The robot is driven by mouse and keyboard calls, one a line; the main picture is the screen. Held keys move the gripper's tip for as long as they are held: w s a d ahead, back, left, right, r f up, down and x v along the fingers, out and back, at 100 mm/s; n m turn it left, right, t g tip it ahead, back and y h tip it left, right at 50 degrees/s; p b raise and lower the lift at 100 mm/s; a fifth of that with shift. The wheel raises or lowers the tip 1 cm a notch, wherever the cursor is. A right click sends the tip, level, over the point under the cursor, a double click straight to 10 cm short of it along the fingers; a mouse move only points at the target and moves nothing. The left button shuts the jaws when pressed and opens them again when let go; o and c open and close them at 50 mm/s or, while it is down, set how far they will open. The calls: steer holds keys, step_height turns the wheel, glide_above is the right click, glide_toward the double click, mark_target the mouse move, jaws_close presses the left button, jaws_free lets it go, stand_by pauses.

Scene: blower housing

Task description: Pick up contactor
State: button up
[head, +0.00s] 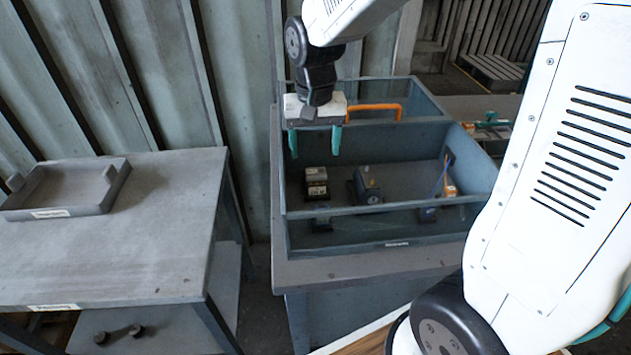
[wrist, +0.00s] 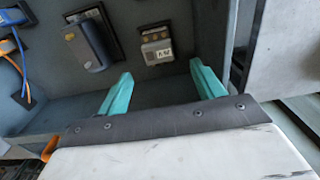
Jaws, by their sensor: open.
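A small boxy part with a pale top, round terminals and a white label, which looks like the contactor (head: 316,183), stands in the blue-grey bin (head: 340,258). In the wrist view the contactor (wrist: 157,46) sits on a dark base, just beyond the fingertips and between their lines. My gripper (head: 314,146) is open and empty, with its two teal fingers pointing down above the contactor. In the wrist view my gripper (wrist: 161,72) has both fingers apart and touching nothing that I can see.
A dark rounded part (head: 368,186) stands just right of the contactor. A part with a blue cable (head: 449,188) is at the bin's right end. An orange handle (head: 374,107) rises at the bin's back. A grey tray (head: 70,190) lies on the left table, otherwise mostly clear.

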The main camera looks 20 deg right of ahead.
mark_target(316, 169)
step_height(316, 169, down, 8)
steer(key=shift+d+r, duration=0.1)
steer(key=shift+r, duration=0.05)
steer(key=c, duration=1)
